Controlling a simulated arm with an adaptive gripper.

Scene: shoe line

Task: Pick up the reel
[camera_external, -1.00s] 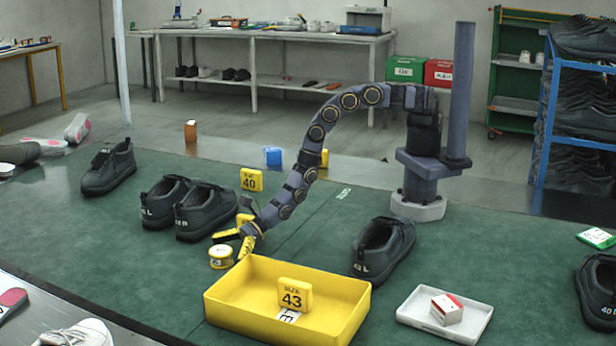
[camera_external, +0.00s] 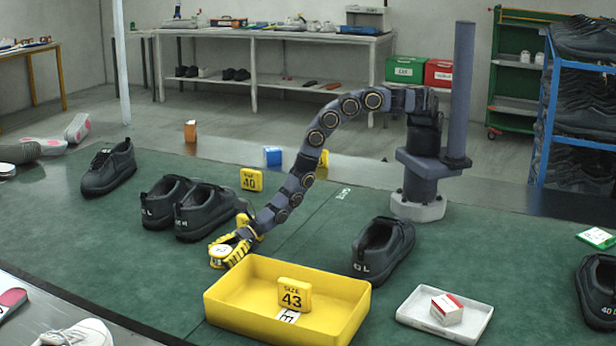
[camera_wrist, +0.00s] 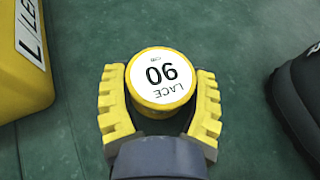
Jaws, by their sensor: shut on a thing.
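The reel is a small yellow cylinder with a white top. In the external view my gripper (camera_external: 232,248) is low over the green mat, left of the yellow bin, and the reel (camera_external: 221,251) shows partly between the fingers. I cannot tell whether the reel touches the mat.
A yellow bin (camera_external: 337,317) with a "SIZE 43" block (camera_external: 295,294) stands just right of my gripper. Black shoes (camera_external: 206,211) stand behind it. A yellow "40" block (camera_external: 251,179) stands farther back. A white tray (camera_external: 480,331) with a small box lies at the right.

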